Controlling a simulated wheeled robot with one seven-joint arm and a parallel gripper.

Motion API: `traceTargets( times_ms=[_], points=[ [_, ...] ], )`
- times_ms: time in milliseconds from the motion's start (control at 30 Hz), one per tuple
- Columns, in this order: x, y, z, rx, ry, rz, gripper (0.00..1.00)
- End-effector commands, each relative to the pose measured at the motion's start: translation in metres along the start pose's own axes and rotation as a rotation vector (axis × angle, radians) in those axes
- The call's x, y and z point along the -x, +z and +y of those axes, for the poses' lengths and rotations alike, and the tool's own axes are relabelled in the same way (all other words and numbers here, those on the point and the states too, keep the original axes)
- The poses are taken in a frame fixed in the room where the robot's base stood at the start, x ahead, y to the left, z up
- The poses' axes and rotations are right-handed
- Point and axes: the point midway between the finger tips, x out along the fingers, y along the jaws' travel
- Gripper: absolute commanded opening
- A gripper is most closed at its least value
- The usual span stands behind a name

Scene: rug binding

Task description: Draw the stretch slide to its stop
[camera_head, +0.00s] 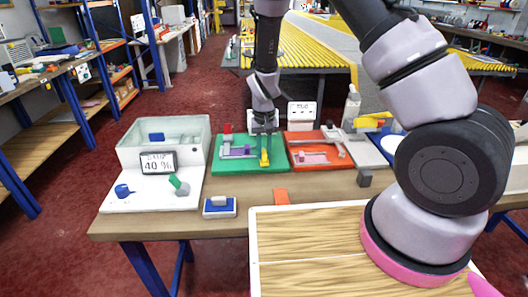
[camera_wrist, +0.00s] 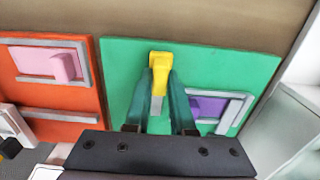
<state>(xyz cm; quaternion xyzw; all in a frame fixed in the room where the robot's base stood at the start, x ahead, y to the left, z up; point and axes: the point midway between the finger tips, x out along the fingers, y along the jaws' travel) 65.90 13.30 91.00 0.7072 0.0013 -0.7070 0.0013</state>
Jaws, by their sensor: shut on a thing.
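A green board (camera_head: 222,164) lies on the wooden workbench, and it fills the middle of the wrist view (camera_wrist: 225,62). A yellow handle (camera_head: 265,159) on a grey metal bar stands near its right edge in the head view. The yellow handle also shows in the wrist view (camera_wrist: 159,60). My gripper (camera_wrist: 159,82) is shut on it, one teal finger on each side. In the head view my gripper (camera_head: 264,138) comes down from above. A purple block (camera_head: 238,151) sits by a grey frame on the same board. No label marks which part is the stretch slide.
A red-orange board (camera_head: 316,164) with a pink block lies close beside the green one. A white tray (camera_head: 128,155) and a small display (camera_head: 158,163) stand left. A blue-topped block (camera_head: 219,206) and an orange piece (camera_head: 281,196) lie in front. Bare bench lies between them.

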Motion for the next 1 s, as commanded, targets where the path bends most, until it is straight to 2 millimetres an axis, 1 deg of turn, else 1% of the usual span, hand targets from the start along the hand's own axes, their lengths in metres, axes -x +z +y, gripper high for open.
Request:
traceTargets(
  times_ms=[867,933,1000],
  points=[
    [0.001,0.0,0.0,-0.001,-0.001,0.0,0.0],
    [0.001,0.0,0.004,-0.002,-0.001,-0.001,0.0],
    [0.001,0.0,0.015,-0.005,0.0,-0.002,0.0]
  ],
)
